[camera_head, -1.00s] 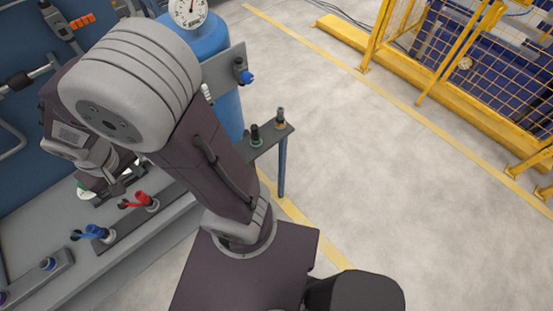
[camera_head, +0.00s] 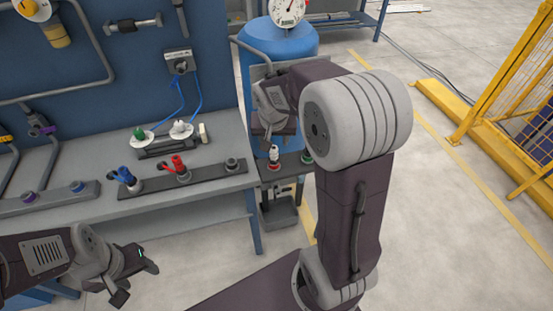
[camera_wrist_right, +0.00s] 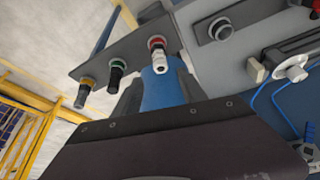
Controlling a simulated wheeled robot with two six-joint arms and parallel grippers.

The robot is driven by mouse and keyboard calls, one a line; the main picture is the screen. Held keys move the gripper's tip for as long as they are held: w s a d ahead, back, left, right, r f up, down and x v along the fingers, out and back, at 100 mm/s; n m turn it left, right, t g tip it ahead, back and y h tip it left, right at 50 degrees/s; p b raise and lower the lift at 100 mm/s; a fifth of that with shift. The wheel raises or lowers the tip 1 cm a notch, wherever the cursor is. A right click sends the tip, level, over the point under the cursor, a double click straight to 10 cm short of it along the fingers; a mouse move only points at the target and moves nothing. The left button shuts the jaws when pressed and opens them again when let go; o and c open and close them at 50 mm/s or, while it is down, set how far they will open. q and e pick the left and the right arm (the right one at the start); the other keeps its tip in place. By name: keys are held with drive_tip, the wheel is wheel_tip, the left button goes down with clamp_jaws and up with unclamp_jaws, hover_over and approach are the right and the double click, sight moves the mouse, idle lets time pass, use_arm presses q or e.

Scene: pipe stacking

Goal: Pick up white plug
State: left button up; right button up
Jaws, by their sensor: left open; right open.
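A white plug (camera_head: 274,153) stands upright in a red-ringed socket on the small side shelf (camera_head: 290,163); it also shows in the right wrist view (camera_wrist_right: 159,63). My right gripper (camera_head: 272,134) is open just above this plug in the head view. In the right wrist view its grey fingers lie on either side of the plug's line, and whether they touch it cannot be told. My left gripper (camera_head: 137,280) is open and empty at lower left, in front of the bench.
The bench (camera_head: 222,125) carries a green-topped piece (camera_head: 139,134), a blue valve (camera_head: 125,177) and a red valve (camera_head: 180,167). A blue tank (camera_head: 285,43) stands behind the side shelf. Black connectors with green (camera_wrist_right: 116,72) and orange (camera_wrist_right: 84,92) rings neighbour the plug.

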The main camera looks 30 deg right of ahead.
sight(274, 149)
drive_tip(key=x, duration=0.3)
drive_tip(key=shift+s, duration=0.2)
drive_tip(key=shift+w+f, duration=0.4)
drive_tip(key=shift+f, duration=0.15)
drive_tip(key=b+x, duration=0.1)
drive_tip(key=x, duration=0.3)
drive_tip(key=shift+s, duration=0.1)
drive_tip(key=shift+w+d+f, duration=0.1)
drive_tip(key=shift+w+f, duration=0.15)
drive_tip(key=shift+s, duration=0.1)
clamp_jaws()
